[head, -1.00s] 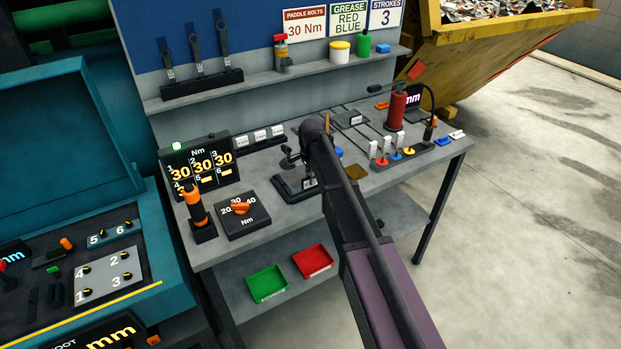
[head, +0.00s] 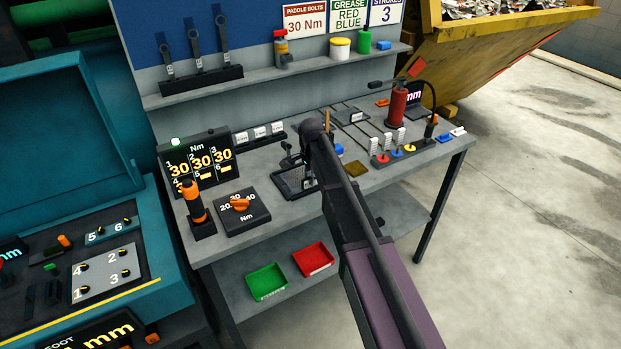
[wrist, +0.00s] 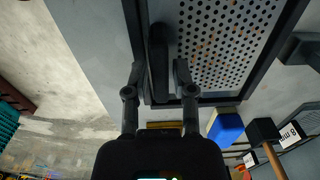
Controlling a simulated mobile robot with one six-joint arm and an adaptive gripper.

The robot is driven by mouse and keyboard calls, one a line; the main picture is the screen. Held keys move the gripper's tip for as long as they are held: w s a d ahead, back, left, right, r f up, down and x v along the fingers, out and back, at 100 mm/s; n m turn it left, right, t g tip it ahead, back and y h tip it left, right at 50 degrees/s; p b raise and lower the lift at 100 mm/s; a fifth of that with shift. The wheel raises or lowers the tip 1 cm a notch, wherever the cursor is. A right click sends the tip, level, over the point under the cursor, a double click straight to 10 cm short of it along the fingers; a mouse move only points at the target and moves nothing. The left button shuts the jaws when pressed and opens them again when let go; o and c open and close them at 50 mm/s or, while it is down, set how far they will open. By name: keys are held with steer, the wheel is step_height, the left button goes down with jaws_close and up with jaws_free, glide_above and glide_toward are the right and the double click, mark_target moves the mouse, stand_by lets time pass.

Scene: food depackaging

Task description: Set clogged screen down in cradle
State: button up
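The screen (wrist: 225,45), a perforated grey plate with brown specks in a dark frame, fills the top middle of the wrist view. Its dark upright handle (wrist: 158,62) stands at its left side. My gripper (wrist: 160,75) has one finger on each side of this handle, with narrow gaps visible, so it looks open around it. In the head view a dark-framed piece (head: 291,184) lies low on the bench at my gripper, partly hidden by my arm. I cannot tell screen from cradle there, or whether the screen is fully seated.
On the grey bench (head: 265,205) stand an orange-handled driver (head: 194,202) and a torque dial (head: 240,212) at left. A red cylinder (head: 397,106) and several small coloured pieces stand at right. A blue block (wrist: 226,127) is close to the screen. Green and red trays lie below.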

steer(key=shift+o, duration=0.6)
steer(key=shift+r, duration=0.2)
step_height(320, 180, up, 8)
steer(key=p, duration=0.8)
steer(key=shift+f, duration=0.15)
stand_by(0.7)
steer(key=s+d+f+n+b, duration=0.2)
steer(key=s+d+n, duration=0.3)
steer(key=s+d, duration=0.6)
steer(key=s+d+f+n+b, duration=0.2)
steer(key=s+d+n, duration=0.4)
steer(key=s+d, duration=0.5)
steer(key=s, duration=0.4)
steer(key=shift+f, duration=0.25)
